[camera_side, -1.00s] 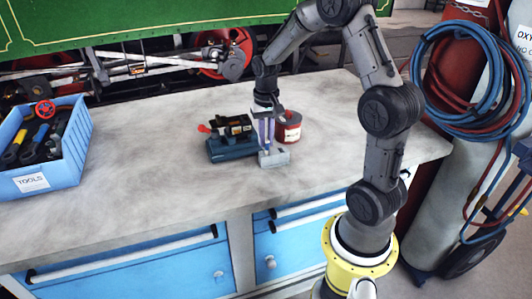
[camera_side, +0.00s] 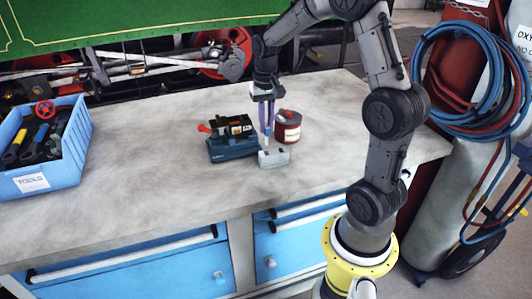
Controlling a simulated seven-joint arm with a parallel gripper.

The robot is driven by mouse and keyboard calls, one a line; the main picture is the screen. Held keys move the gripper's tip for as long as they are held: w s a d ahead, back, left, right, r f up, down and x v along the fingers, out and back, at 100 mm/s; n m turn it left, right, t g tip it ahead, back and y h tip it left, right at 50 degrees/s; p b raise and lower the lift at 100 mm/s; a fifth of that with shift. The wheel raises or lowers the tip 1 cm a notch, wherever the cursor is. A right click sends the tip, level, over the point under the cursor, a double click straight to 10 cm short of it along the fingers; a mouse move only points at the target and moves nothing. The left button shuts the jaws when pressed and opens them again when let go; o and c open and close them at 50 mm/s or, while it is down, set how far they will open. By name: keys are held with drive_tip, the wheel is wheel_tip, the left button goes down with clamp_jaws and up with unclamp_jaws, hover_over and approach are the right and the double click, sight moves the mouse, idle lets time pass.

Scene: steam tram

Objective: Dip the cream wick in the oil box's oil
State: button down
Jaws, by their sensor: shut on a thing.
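My gripper (camera_side: 267,132) points straight down over a small pale grey block (camera_side: 274,158) on the bench. It is shut on a thin pale piece (camera_side: 266,143), which looks like the cream wick. Its lower end is just above or at the block's top; I cannot tell if it touches. Left of the block sits a dark blue box-like unit (camera_side: 232,147) with a black and brass top and a red knob (camera_side: 204,128). It may be the oil box; no oil is visible from here.
A red can (camera_side: 288,128) with a white label stands close behind and right of my gripper. A blue tool crate (camera_side: 50,170) stands at the bench's left end. The grey bench top (camera_side: 140,165) is clear between them and at the front.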

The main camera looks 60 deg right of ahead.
drive_tip(key=shift+s+a+r+n, duration=0.1)
drive_tip(key=shift+s+r+n, duration=0.05)
drive_tip(key=shift+n, duration=0.95)
drive_tip(key=w+d+r+n, duration=0.1)
drive_tip(key=w+r+n, duration=0.1)
drive_tip(key=w+n, duration=0.4)
drive_tip(key=w+d+r+n, duration=0.2)
drive_tip(key=w+n, duration=0.4)
drive_tip(key=n, duration=0.4)
drive_tip(key=shift+w+d+r, duration=0.15)
drive_tip(key=shift+w+d, duration=0.1)
drive_tip(key=shift+d, duration=0.05)
drive_tip(key=shift+f, duration=2.55)
idle(2.5)
